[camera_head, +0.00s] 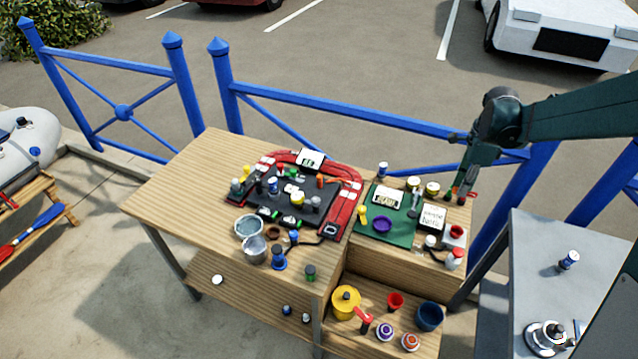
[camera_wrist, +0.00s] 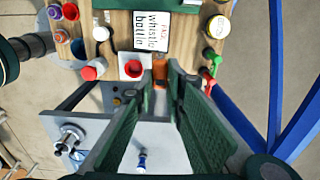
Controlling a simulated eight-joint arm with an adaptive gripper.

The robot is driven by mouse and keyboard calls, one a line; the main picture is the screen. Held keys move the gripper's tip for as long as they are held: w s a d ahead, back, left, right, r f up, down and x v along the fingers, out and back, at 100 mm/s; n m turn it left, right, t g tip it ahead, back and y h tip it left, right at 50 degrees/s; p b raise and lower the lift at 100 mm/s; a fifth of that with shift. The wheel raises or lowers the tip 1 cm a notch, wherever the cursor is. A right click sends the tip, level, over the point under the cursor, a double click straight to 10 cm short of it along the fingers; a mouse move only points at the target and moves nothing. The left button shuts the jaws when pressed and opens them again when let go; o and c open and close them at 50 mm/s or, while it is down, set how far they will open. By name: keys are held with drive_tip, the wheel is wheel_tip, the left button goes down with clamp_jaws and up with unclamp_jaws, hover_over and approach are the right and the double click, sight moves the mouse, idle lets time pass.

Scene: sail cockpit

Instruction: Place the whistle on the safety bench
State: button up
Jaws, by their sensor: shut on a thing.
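My gripper (camera_head: 465,184) is over the right end of the wooden bench's raised right section, at the far right corner. In the wrist view its two green fingers (camera_wrist: 161,70) point at the bench and close on a small orange thing (camera_wrist: 160,75), which looks like the whistle; the fingers hide part of it. I cannot tell from the head view whether it touches the bench top. A white card (camera_head: 432,217) lies beside the gripper; in the wrist view (camera_wrist: 151,31) it reads "whistle" and "bottle". No bench is labelled as the safety bench; this wooden bench (camera_head: 345,262) carries that card.
Close by are a red-and-white box (camera_head: 454,237), small red and green items (camera_wrist: 212,72), a jar (camera_wrist: 218,27) and a green mat (camera_head: 378,238). A red-rimmed black tray (camera_head: 345,208) crowds the left section. A grey table (camera_head: 530,270) stands right; blue railings run behind.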

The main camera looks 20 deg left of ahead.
drive_tip(key=s+a, duration=1.4)
drive_tip(key=a, duration=0.4)
drive_tip(key=s+a, duration=1.5)
drive_tip(key=a, duration=0.3)
drive_tip(key=f, duration=0.5)
drive_tip(key=shift+w+d+f, duration=0.3)
drive_tip(key=shift+w, duration=0.05)
drive_tip(key=shift+f, duration=2.9)
drive_tip(key=shift+f, duration=0.1)
drive_tip(key=shift+f, duration=2)
